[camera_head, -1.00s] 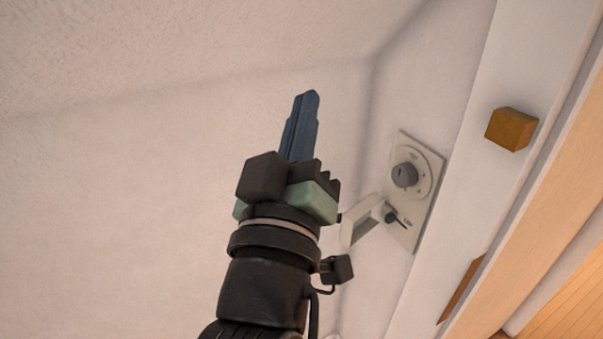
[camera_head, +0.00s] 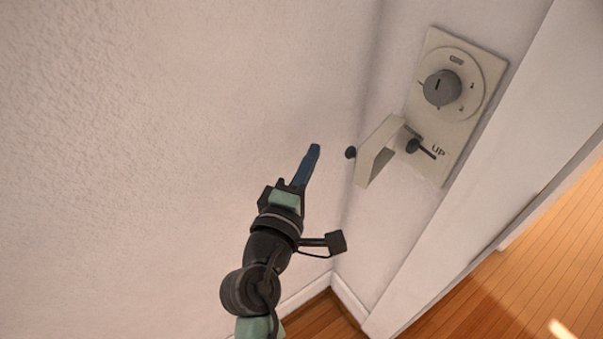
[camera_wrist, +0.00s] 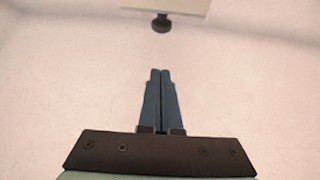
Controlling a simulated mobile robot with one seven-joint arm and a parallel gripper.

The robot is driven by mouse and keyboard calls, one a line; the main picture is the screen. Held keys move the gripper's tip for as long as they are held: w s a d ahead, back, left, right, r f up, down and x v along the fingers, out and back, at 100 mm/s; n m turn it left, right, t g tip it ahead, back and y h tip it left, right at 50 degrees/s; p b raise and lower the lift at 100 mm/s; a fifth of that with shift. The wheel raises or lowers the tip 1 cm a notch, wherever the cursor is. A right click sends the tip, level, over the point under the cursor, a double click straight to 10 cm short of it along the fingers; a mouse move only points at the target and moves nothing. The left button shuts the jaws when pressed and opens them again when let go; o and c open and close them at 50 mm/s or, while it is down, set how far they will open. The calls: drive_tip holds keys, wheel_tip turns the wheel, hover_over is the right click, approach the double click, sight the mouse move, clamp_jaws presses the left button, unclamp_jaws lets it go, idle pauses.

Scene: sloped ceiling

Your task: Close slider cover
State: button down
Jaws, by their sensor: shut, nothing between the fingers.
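The slider cover (camera_head: 376,150) is a pale, hinged flap on the wall panel (camera_head: 459,99). It stands swung out from the panel, with a dark knob (camera_head: 350,153) on its outer side. Beside it a dark slider (camera_head: 413,146) shows in its slot, near the word "UP". My gripper (camera_head: 314,150) is shut and empty, with its blue fingers to the left of the knob and apart from it in the picture. In the wrist view the shut fingers (camera_wrist: 160,75) point toward the knob (camera_wrist: 162,23) and the cover's edge (camera_wrist: 165,5) at the top.
A grey rotary dial (camera_head: 442,88) sits on the panel above the slider. A white door frame (camera_head: 480,200) stands to the right, with wooden floor (camera_head: 530,240) beyond. The textured wall (camera_head: 150,120) on the left is bare.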

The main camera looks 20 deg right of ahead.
sight(372, 147)
drive_tip(key=shift+s+d+p, duration=0.15)
drive_tip(key=shift+d+p, duration=0.15)
drive_tip(key=shift+d, duration=0.75)
drive_tip(key=shift+s+d+p, duration=0.15)
drive_tip(key=shift+d+p, duration=0.1)
drive_tip(key=shift+d, duration=0.75)
